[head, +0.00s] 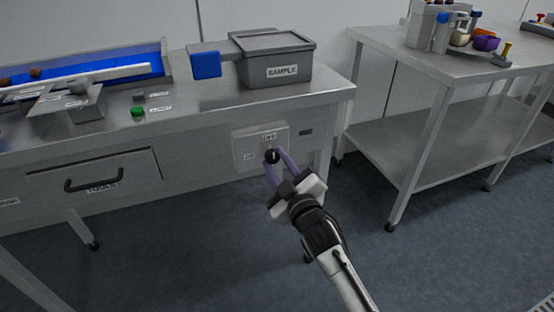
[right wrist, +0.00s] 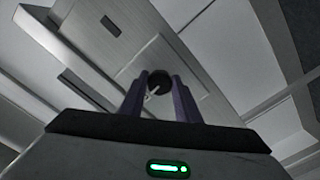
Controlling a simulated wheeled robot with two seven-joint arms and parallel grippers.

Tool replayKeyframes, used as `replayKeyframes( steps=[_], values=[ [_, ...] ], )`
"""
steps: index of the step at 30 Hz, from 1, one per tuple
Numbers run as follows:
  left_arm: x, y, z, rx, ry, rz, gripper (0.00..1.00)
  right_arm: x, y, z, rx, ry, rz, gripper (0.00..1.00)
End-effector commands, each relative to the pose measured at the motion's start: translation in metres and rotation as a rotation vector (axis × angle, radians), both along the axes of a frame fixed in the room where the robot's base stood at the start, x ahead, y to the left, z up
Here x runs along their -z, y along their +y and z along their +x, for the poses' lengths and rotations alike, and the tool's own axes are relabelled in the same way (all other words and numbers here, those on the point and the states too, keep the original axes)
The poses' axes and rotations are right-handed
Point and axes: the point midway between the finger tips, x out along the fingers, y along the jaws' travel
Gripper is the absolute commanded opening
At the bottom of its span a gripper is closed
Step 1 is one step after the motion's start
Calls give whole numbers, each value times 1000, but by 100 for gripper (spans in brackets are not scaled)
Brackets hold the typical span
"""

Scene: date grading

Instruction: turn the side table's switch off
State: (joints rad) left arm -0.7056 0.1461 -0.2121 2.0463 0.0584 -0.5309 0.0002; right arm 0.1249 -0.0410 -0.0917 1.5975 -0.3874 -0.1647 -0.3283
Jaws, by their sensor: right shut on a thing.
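The switch is a pale panel (head: 244,149) on the front of the side table (head: 190,128), with a black round knob (head: 272,156) and small labels whose text is too small to read surely. My right gripper (head: 275,162) reaches up from below and its purple fingers are shut on the knob. In the right wrist view the knob (right wrist: 160,82) sits between the two fingertips (right wrist: 158,92), with a thin light pointer or stem beside it. The knob's exact setting is hard to tell. My left gripper is not in view.
A grey SAMPLE box (head: 285,72) stands on the table top, beside a blue-ended part (head: 206,65) and a green button (head: 137,111). A drawer (head: 120,168) marked TOOLS is to the left. A second steel table (head: 390,50) stands right; the floor between is clear.

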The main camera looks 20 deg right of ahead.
Motion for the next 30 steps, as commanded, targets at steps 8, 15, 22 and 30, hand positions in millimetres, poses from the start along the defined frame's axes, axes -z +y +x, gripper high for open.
replayKeyframes(
  steps=[8, 15, 22, 30],
  values=[
    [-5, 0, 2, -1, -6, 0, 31, 1, 1, 0, 0, 4, 65, 7],
    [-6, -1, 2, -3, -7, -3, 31, 1, 1, 0, -1, 5, 73, 7],
    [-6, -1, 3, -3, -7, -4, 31, 1, 1, 0, -1, 5, 73, 35],
    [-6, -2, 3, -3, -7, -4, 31, 1, 1, 0, 0, 4, 70, 48]
  ],
)
